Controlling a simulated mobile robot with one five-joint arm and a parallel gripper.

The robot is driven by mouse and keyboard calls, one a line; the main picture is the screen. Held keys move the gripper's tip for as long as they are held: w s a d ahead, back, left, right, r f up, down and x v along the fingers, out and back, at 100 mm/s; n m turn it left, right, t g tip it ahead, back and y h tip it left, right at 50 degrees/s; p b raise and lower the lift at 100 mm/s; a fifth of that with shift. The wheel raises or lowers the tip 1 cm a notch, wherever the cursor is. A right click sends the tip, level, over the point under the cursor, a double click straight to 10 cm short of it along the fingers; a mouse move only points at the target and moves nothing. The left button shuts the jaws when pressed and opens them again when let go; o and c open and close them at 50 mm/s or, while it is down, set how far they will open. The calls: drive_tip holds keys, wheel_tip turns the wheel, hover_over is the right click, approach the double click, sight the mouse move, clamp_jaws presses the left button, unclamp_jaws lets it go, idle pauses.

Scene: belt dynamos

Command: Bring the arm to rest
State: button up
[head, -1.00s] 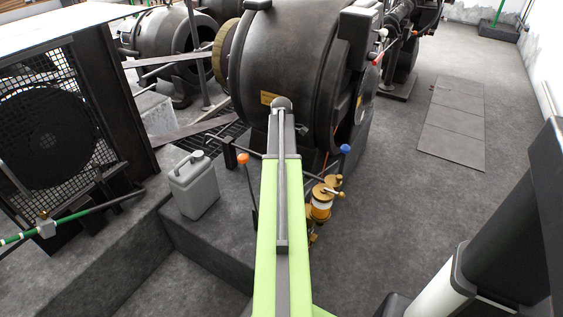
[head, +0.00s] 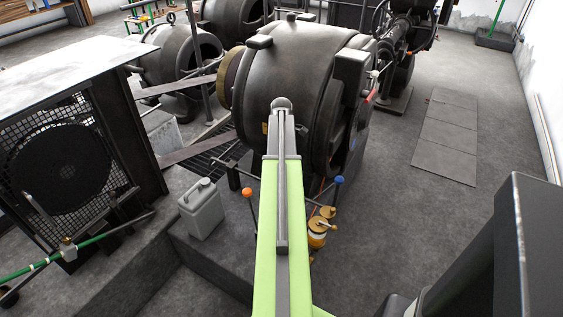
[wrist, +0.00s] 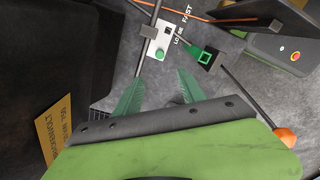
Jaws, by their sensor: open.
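My gripper (wrist: 158,90) shows in the wrist view with two green fingers spread apart and nothing between them. Behind the fingers are a dark crossbar and a green body. In the head view my light green arm reaches forward over the floor toward a large dark dynamo (head: 297,85); the gripper itself cannot be made out there. Beyond the fingertips in the wrist view is a white plate (wrist: 157,47) with a green knob and FAST lettering beside it. The fingers do not visibly hold anything.
An orange-knobbed lever (head: 247,192), a blue-knobbed lever (head: 339,180) and brass-topped cups (head: 318,232) stand near my arm. A grey canister (head: 202,210) and a caged fan housing (head: 60,150) are left. Open floor (head: 420,235) lies right.

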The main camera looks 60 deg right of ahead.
idle(0.7)
drive_tip(key=w+a+n, duration=0.3)
drive_tip(key=w+a, duration=0.8)
drive_tip(key=w, duration=0.2)
drive_tip(key=w+a+n, duration=0.1)
drive_tip(key=w+a, duration=0.4)
drive_tip(key=a, duration=0.5)
drive_tip(key=w+a+n, duration=0.2)
drive_tip(key=w+a, duration=0.3)
drive_tip(key=a, duration=0.5)
drive_tip(key=s+a+m, duration=0.3)
drive_tip(key=a+m, duration=0.2)
drive_tip(key=a, duration=2.4)
wheel_tip(320, 180, up, 18)
drive_tip(key=s+m+p, duration=0.2)
drive_tip(key=m+p, duration=0.5)
drive_tip(key=p, duration=1.1)
drive_tip(key=shift+m, duration=0.3)
